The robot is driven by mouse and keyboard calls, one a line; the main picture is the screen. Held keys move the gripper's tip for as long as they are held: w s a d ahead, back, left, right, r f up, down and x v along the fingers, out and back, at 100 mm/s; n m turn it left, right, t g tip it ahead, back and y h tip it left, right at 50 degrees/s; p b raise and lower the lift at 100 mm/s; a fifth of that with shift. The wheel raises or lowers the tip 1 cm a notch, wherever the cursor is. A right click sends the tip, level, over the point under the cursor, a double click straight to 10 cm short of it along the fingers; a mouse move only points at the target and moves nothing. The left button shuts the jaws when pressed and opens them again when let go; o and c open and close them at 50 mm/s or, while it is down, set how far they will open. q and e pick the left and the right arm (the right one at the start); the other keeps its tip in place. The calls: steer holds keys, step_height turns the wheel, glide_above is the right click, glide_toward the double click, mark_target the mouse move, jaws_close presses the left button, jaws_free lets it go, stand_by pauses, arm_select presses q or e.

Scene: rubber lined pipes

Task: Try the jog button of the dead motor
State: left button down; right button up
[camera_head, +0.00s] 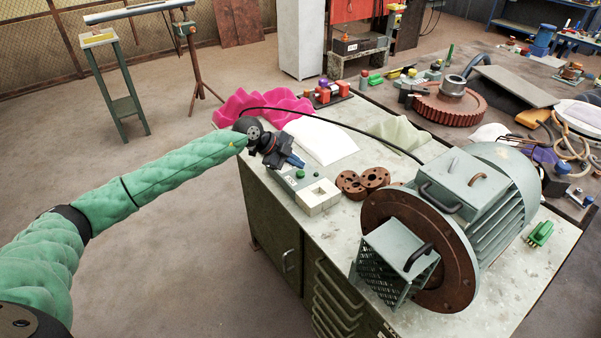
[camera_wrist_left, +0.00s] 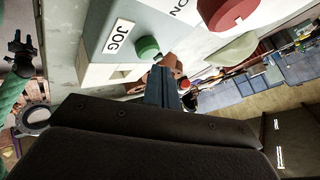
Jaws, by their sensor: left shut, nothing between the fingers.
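The control box (camera_head: 297,185) sits at the left end of the bench top. In the left wrist view the box (camera_wrist_left: 88,25) shows a green button (camera_wrist_left: 148,47) beside a JOG label (camera_wrist_left: 119,36). My left gripper (camera_head: 295,160) is shut and empty over the box. In the left wrist view its fingertips (camera_wrist_left: 160,72) are close to the green button; contact cannot be told. The grey-green motor (camera_head: 500,195) lies on the bench. A dark claw-like end (camera_wrist_left: 21,50) at the left wrist view's left edge, beside green sleeve, appears to be my right gripper.
Brown flanged discs (camera_head: 363,182) lie right of the box. A white sheet (camera_head: 322,140) and a pink wavy piece (camera_head: 262,103) lie behind it. A black cable (camera_head: 370,134) arcs over the bench to the motor.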

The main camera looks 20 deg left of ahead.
mark_target(297, 173)
arm_select(q)
steer(key=shift+f, duration=0.1)
steer(key=shift+f, duration=0.3)
steer(key=shift+f, duration=0.55)
stand_by(1.0)
steer(key=shift+r, duration=0.15)
steer(key=shift+r+p, duration=0.7)
steer(key=shift+r, duration=0.1)
steer(key=shift+r+p, duration=1.7)
steer(key=shift+r, duration=0.85)
steer(key=shift+d, duration=0.1)
